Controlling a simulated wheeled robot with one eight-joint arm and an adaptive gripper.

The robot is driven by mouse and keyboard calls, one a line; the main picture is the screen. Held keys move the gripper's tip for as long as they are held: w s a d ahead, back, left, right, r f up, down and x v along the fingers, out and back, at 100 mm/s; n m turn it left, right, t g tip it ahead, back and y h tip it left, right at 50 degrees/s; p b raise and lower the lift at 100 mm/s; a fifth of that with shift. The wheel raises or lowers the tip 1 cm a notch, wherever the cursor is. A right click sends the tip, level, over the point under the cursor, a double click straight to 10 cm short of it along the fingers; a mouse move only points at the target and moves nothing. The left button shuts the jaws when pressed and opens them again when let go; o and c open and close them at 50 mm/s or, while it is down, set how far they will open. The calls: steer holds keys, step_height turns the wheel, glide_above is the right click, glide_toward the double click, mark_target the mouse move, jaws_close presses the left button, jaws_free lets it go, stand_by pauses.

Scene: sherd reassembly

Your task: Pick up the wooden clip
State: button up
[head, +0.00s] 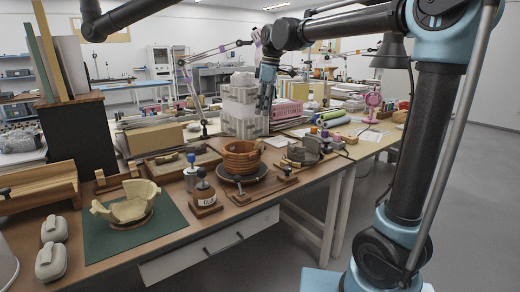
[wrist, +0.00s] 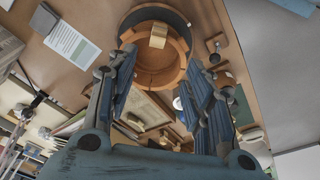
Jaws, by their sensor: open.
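A small tan block (wrist: 158,38), which looks like the wooden clip, sits at the rim of the terracotta pot (wrist: 176,72) in the wrist view. I cannot make the block out in the head view.
A pale broken bowl (head: 127,209) stands on a green mat (head: 150,243) at left. Knobbed weights (head: 204,193) stand left of the pot, a grey holder (head: 303,153) to its right. The bench front edge is near.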

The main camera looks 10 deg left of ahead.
glide_toward(259, 140)
steer(key=f, duration=0.3)
steer(key=a+f, duration=0.1)
steer(key=f, duration=0.1)
steer(key=shift+s, duration=0.15)
steer(key=shift+w+a+f, duration=0.1)
steer(key=shift+a+f, duration=0.05)
steer(key=shift+f, duration=1.15)
steer(key=shift+w+a+f, duration=0.1)
steer(key=shift+a+f, duration=0.1)
steer(key=shift+f, duration=1.15)
steer(key=c, duration=0.8)
